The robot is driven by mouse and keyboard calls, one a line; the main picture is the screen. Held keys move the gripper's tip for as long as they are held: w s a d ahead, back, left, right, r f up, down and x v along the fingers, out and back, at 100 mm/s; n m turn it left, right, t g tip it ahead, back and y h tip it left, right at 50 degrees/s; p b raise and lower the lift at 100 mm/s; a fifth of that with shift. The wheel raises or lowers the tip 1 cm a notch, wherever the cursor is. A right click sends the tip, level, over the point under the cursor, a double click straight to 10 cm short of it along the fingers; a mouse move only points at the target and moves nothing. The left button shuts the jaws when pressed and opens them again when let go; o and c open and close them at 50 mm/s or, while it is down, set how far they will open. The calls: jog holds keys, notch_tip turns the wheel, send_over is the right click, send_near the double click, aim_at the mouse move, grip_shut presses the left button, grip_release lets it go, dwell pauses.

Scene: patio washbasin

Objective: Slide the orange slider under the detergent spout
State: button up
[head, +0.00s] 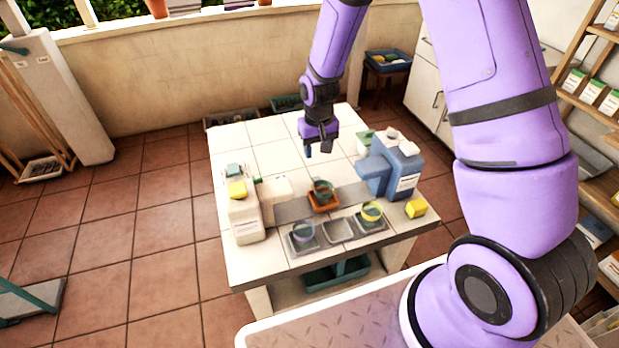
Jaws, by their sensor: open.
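The orange slider (323,202) sits on a grey track (292,211) near the middle of the white tiled table (283,137). My gripper (321,152) is open and empty, pointing down above the table behind the slider. It is left of the blue container.
A white dispenser (243,214) with a yellow block (237,189) stands at the track's left end. A yellow block (416,208) lies at the right. The table's back left is clear.

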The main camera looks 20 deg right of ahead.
aim_at(316, 178)
notch_tip(316, 178, down, 11)
dwell(0.6)
jog(key=shift+c, duration=0.2)
